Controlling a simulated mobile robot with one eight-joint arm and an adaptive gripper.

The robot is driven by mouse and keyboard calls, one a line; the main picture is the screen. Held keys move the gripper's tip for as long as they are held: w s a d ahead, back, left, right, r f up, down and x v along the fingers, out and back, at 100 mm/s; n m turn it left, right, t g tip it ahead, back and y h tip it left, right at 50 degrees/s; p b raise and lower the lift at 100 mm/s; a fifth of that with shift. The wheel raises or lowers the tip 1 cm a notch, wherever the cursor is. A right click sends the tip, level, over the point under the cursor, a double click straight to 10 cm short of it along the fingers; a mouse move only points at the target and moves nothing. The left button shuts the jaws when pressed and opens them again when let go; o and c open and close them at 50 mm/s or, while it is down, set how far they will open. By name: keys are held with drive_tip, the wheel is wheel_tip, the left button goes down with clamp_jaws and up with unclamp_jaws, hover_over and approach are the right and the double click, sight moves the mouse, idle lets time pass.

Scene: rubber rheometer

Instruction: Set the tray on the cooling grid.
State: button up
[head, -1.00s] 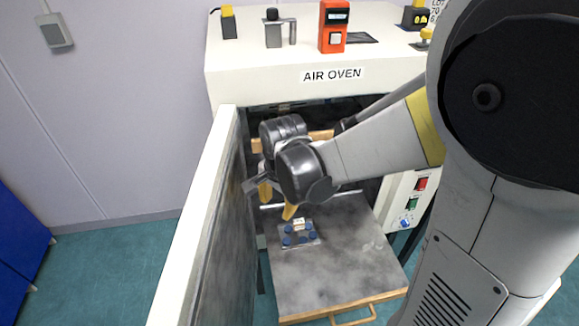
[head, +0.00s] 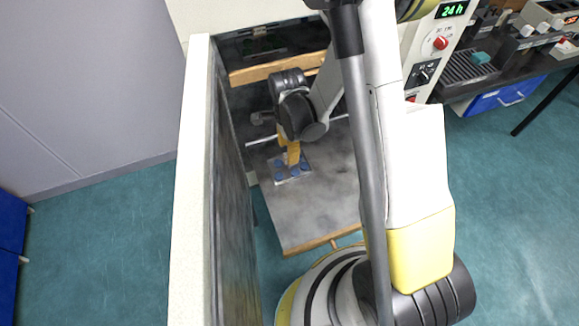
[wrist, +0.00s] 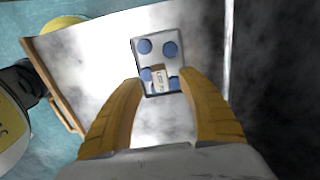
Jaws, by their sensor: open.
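The tray (head: 290,180) is a small metal plate with several blue discs and a paper label. It lies on the grey slab sticking out of the open oven. The wrist view shows the tray (wrist: 156,58) just ahead of and between my yellow fingertips. My gripper (head: 292,160) is right over the tray, fingers down; in the wrist view my gripper (wrist: 159,82) is open, one finger at each side of the tray's near end. I cannot tell whether they touch it. A dark slatted rack (head: 459,70), likely the cooling grid, is on the bench at upper right.
The oven door (head: 192,190) stands open as a tall wall left of my arm. The slab (head: 310,215) has a wooden front edge with a handle. A teal block (head: 481,57) is at the rack. The bench (head: 520,70) also holds instruments; a blue drawer unit (head: 500,96) is below.

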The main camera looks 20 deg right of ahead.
drive_tip(key=f+b, duration=0.1)
drive_tip(key=f, duration=0.1)
drive_tip(key=f+b, duration=0.1)
drive_tip(key=f, duration=0.1)
drive_tip(key=shift+d+f, duration=0.2)
drive_tip(key=shift+f, duration=0.1)
drive_tip(key=shift+r, duration=0.15)
clamp_jaws()
